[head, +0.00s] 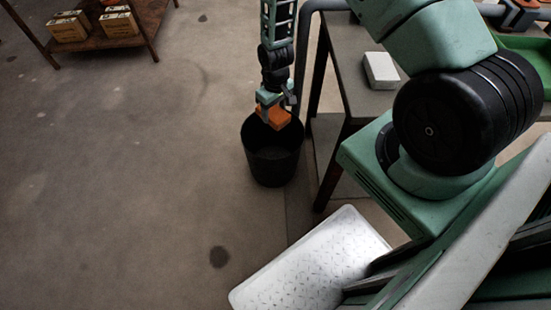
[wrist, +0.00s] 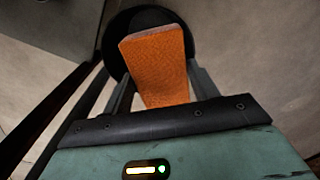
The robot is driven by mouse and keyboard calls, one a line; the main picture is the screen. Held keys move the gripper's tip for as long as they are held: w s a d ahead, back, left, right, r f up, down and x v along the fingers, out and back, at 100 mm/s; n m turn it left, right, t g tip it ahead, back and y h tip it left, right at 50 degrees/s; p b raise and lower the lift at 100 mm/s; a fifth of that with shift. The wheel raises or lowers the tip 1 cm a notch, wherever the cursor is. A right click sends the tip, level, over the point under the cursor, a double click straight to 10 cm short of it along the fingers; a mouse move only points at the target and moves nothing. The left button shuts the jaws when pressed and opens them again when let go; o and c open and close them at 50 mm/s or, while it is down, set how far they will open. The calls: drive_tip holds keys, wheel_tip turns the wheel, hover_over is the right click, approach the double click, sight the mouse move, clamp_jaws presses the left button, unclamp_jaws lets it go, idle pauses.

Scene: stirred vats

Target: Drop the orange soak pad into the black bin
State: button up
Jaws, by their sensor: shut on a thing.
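The orange soak pad (head: 273,117) is held in my gripper (head: 273,108), which is shut on it. In the head view the pad hangs over the opening of the black bin (head: 272,165), near its rim. In the wrist view the pad (wrist: 158,65) sits between the two fingers and covers much of the dark bin (wrist: 113,28) behind it. The bin stands upright on the floor beside a table. Its inside is dark, and its contents cannot be made out.
A dark table (head: 345,75) with a white block (head: 380,70) on it stands right of the bin. A low shelf (head: 110,42) with several boxes is at the far left. A green tray (head: 528,55) is at the right edge. The floor (head: 130,180) left of the bin is open.

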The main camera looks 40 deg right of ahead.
drive_tip(key=w+d+f+b, duration=0.2)
drive_tip(key=f+b, duration=0.3)
drive_tip(key=b, duration=0.3)
drive_tip(key=w+d+f+n+b, duration=0.1)
drive_tip(key=w+d+f+b, duration=0.2)
drive_tip(key=f+b, duration=0.3)
drive_tip(key=w+b, duration=0.1)
drive_tip(key=b, duration=0.2)
drive_tip(key=shift+n, duration=0.3)
wheel_tip(320, 180, down, 6)
drive_tip(key=b, duration=0.5)
drive_tip(key=shift+d+b, duration=0.1)
drive_tip(key=shift+b, duration=0.3)
drive_tip(key=shift+r, duration=0.1)
drive_tip(key=o, duration=1)
drive_tip(key=shift+o, duration=0.2)
wheel_tip(320, 180, up, 17)
drive_tip(key=p, duration=0.7)
drive_tip(key=shift+r, duration=0.2)
